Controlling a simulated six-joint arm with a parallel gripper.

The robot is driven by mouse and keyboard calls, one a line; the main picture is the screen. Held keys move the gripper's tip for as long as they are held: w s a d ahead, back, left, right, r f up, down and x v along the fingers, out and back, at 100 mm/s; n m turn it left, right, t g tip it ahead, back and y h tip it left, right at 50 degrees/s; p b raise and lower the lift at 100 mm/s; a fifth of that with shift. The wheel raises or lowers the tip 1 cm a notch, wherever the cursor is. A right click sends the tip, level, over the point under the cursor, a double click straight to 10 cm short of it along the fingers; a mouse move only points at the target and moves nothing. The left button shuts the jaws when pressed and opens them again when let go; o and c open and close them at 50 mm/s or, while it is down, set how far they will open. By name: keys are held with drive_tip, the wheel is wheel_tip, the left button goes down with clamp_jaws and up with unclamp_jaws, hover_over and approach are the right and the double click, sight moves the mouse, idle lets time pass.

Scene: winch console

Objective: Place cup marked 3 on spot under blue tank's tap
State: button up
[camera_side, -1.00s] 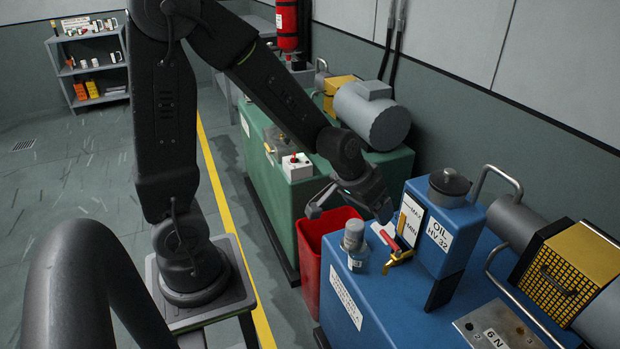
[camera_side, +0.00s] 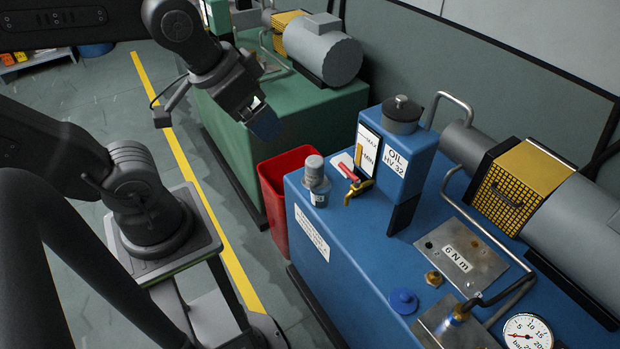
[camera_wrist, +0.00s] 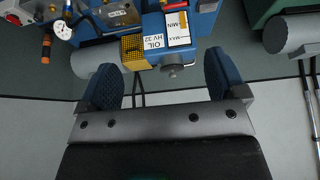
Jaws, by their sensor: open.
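The blue tank (camera_side: 402,155), labelled OIL HV 32, stands on a blue cabinet. Its brass tap (camera_side: 358,188) with a red lever is at its left foot. A small grey-topped cup-like vessel (camera_side: 316,182) stands upright on the cabinet's left corner, beside the tap; its mark is too small to read. A white patch (camera_side: 342,161) lies behind the tap. My gripper (camera_side: 265,122) is open and empty, above and left of the vessel, apart from it. In the wrist view my gripper (camera_wrist: 163,78) has its blue fingers wide apart, and the blue tank (camera_wrist: 162,40) appears upside down beyond them.
A red bin (camera_side: 282,185) stands between the blue cabinet and the green cabinet (camera_side: 235,125). Motors and pipes (camera_side: 455,105) rise behind the tank. A steel plate (camera_side: 460,250), a blue knob (camera_side: 403,300) and a gauge (camera_side: 527,331) sit to the right.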

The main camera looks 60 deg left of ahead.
drive_tip(key=shift+w, duration=0.1)
drive_tip(key=w+f+m+g+y, duration=0.3)
drive_tip(key=w+f+m+g, duration=0.2)
drive_tip(key=w+f, duration=0.2)
drive_tip(key=m+y, duration=0.9)
drive_tip(key=m, duration=0.3)
approach(323, 197)
drive_tip(key=s+d+r, duration=0.1)
drive_tip(key=s+d, duration=0.2)
drive_tip(key=s, duration=0.4)
drive_tip(key=w+a+f+m+t+y, duration=0.1)
drive_tip(key=w+a+f+m+t, duration=0.15)
drive_tip(key=f+m+t, duration=0.35)
drive_tip(key=shift+n+g, duration=0.3)
drive_tip(key=shift+g, duration=0.4)
drive_tip(key=w+a, duration=0.1)
drive_tip(key=a, duration=0.2)
drive_tip(key=w+a, duration=0.2)
drive_tip(key=a, duration=0.2)
drive_tip(key=w+a, duration=0.2)
drive_tip(key=a, duration=0.2)
drive_tip(key=shift+w+f, duration=0.2)
drive_tip(key=shift+f, duration=0.15)
drive_tip(key=shift+w+a+f, duration=0.2)
drive_tip(key=shift+a, duration=0.25)
